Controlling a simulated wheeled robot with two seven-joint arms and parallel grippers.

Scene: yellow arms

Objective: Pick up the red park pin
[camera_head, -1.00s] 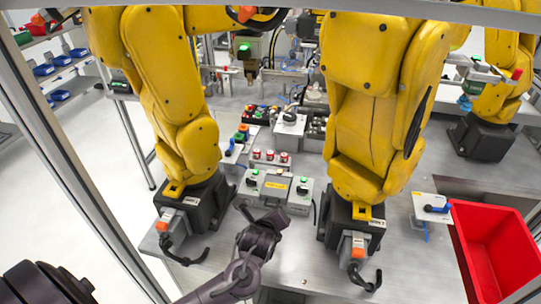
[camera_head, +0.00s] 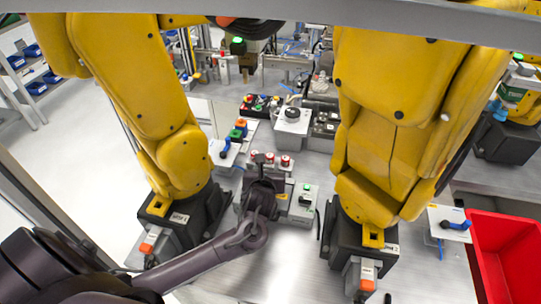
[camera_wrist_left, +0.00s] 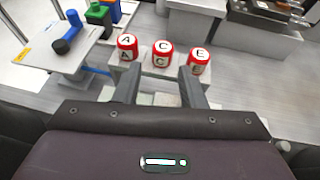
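Three small red cylinders with white labelled bands stand in a row on a grey block. They read A (camera_wrist_left: 127,45), C (camera_wrist_left: 162,52) and E (camera_wrist_left: 199,60) in the left wrist view. I cannot tell which of them, if any, is the red park pin. In the head view the row shows just past my left gripper (camera_head: 263,164), with the E one (camera_head: 285,160) at its right. My left gripper (camera_wrist_left: 160,75) is open and empty, its fingers spread towards the row, with the C cylinder between their lines. My right gripper is not in view.
Large yellow arms (camera_head: 400,90) stand on black bases on both sides of my left arm. A panel with a blue handle (camera_head: 225,147) and green and orange blocks lies left of the row. A red bin (camera_head: 505,250) sits at the right. Bare metal table (camera_head: 300,265) lies in front.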

